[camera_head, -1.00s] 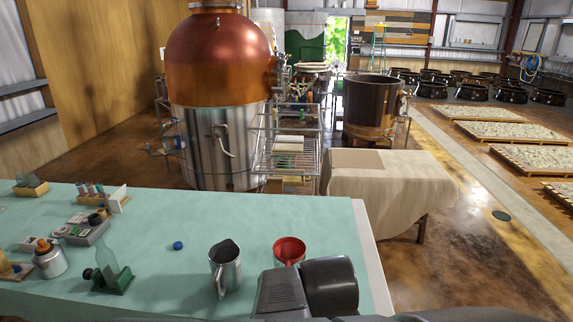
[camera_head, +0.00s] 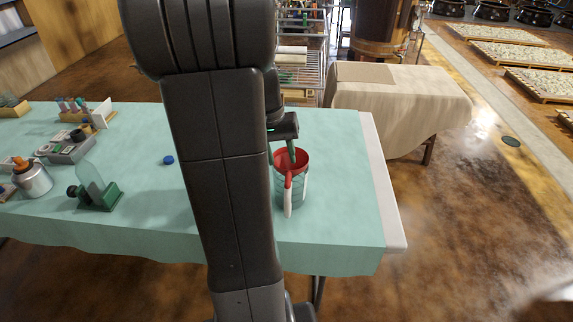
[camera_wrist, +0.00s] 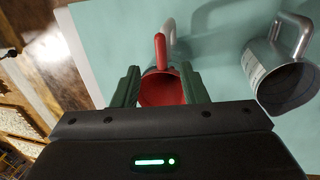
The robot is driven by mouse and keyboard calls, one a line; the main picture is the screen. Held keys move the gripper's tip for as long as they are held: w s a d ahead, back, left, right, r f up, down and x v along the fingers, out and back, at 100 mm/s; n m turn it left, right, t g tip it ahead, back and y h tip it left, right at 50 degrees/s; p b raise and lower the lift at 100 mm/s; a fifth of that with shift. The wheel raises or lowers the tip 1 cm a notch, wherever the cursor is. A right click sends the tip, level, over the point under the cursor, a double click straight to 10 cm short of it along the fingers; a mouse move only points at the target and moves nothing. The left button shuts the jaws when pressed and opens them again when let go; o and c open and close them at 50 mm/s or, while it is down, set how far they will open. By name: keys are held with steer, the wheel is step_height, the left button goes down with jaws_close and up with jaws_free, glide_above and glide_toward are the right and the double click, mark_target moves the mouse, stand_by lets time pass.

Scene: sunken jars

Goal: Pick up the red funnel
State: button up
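The red funnel (camera_head: 302,158) sits mouth up in the top of a clear jug (camera_head: 282,192) near the right end of the table. Its red handle points toward the camera. My gripper (camera_head: 291,151) is low over the funnel. In the wrist view the funnel (camera_wrist: 161,91) lies between the two green fingers of my gripper (camera_wrist: 160,86), which stand apart. The fingers look open, one on each side; whether they touch the funnel is unclear. My arm hides part of the table in the head view.
A metal jug (camera_wrist: 273,78) stands close by on the right in the wrist view, hidden by my arm in the head view. A blue cap (camera_head: 168,160), a clear bottle on a green stand (camera_head: 100,195) and a metal can (camera_head: 33,180) are on the left.

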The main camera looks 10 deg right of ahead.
mark_target(287, 180)
steer(key=f, duration=0.3)
steer(key=d+f, duration=0.1)
steer(key=f, duration=0.5)
steer(key=shift+s+d+f, duration=0.2)
steer(key=shift+d+f, duration=0.15)
steer(key=shift+d, duration=0.05)
jaws_close()
